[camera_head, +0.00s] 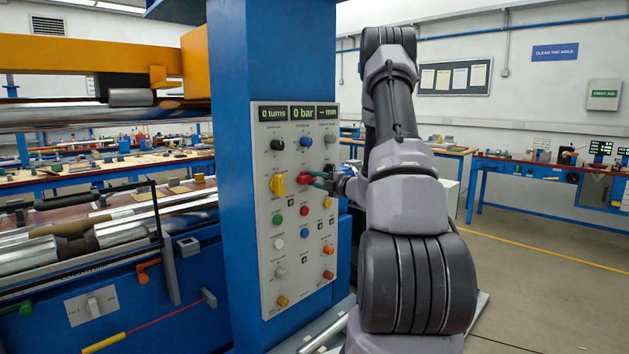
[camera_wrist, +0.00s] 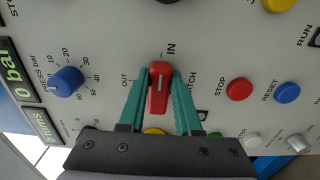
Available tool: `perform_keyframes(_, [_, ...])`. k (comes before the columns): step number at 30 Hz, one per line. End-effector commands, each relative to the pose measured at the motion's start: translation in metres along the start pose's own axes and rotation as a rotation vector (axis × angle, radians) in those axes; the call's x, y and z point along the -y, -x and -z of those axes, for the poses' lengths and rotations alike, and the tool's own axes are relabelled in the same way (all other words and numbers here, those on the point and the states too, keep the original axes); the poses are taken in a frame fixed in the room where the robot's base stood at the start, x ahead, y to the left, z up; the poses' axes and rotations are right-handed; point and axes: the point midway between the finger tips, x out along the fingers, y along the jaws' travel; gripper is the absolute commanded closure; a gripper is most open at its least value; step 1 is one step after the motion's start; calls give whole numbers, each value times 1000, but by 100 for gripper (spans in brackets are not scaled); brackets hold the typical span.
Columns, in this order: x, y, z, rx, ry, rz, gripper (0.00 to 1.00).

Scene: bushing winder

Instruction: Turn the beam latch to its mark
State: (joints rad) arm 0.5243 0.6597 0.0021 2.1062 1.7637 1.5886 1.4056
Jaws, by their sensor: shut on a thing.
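The beam latch is a red knob (camera_head: 304,178) on the grey control panel of the blue column. In the wrist view the red knob (camera_wrist: 159,97) lies between OUT and IN lettering, with a label ending in "ATCH" partly hidden beside it. Its long axis runs nearly up and down in that view, its upper end close to the IN tick. A pale stripe shows on its face. My gripper (camera_wrist: 159,75) has its two teal fingers closed on the sides of the knob. In the head view my gripper (camera_head: 319,180) reaches the panel from the right.
The panel (camera_head: 268,235) carries other controls close by: a yellow knob (camera_head: 277,186), a blue knob (camera_wrist: 67,81), a red stop button (camera_wrist: 239,89) and a blue reset button (camera_wrist: 287,92). Readouts sit along its top. Open floor (camera_head: 550,290) lies to the right.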

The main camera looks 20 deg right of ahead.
Motion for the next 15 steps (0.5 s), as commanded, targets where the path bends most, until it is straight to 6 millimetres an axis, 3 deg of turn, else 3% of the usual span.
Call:
perform_keyframes(9, [2, 1, 0, 2, -4, 4, 100])
perform_keyframes(10, [2, 1, 0, 2, -4, 4, 60])
perform_keyframes(12, [2, 1, 0, 2, -4, 3, 38])
perform_keyframes(15, [1, 1, 0, 1, -3, 2, 38])
